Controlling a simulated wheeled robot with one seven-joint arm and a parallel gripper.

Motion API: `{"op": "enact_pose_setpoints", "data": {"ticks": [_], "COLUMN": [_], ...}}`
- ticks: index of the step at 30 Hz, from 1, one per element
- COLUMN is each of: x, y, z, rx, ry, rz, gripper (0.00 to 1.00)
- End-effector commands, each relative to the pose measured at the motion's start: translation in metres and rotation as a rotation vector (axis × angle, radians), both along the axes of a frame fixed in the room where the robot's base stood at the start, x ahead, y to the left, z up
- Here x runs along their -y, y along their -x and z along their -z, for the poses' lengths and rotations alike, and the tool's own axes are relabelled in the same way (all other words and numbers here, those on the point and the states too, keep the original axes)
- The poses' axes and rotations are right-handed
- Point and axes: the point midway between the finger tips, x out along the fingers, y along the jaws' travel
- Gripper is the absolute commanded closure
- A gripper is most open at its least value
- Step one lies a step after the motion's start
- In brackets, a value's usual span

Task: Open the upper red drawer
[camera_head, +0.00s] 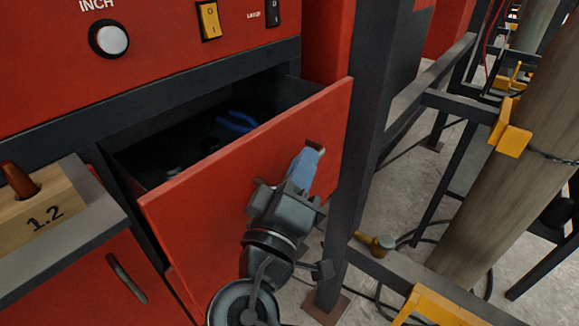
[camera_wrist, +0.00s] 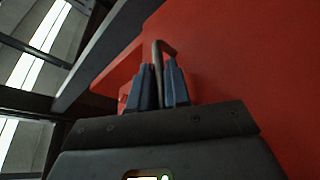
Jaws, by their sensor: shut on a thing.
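The upper red drawer (camera_head: 220,180) is pulled out from the cabinet in the head view, and its dark inside shows. Blue-handled pliers (camera_head: 237,122) and a few dim small items lie in it. My gripper (camera_head: 308,160) is at the right part of the drawer's front and is shut on the drawer handle (camera_head: 315,145). In the wrist view the handle (camera_wrist: 158,60) stands between the blue fingers (camera_wrist: 160,85) of my gripper, against the red drawer front (camera_wrist: 235,70). Most of the handle is hidden by the fingers in the head view.
A lower red door or drawer with a dark handle (camera_head: 127,275) is at the lower left. A wooden block (camera_head: 40,215) marked 1.2 sits on a grey ledge. A dark upright post (camera_head: 365,150) stands close to the right of the drawer. A thick wooden pole (camera_head: 510,185) leans farther right.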

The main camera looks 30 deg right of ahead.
Motion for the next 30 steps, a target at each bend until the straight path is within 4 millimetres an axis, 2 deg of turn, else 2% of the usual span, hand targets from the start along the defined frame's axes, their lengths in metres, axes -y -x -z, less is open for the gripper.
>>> {"op": "enact_pose_setpoints", "data": {"ticks": [6,13,18,29,30], "x": [0.011,0.019,0.021,0.021,0.021], "y": [0.034,0.060,0.067,0.068,0.068], "z": [0.002,0.002,0.001,0.001,0.001], "rx": [-0.004,-0.003,-0.002,-0.002,-0.002], "ry": [0.000,-0.001,-0.001,-0.001,-0.001], "rz": [-0.001,-0.001,-0.002,-0.002,-0.002], "gripper": [1.00,1.00,1.00,1.00,0.80]}}
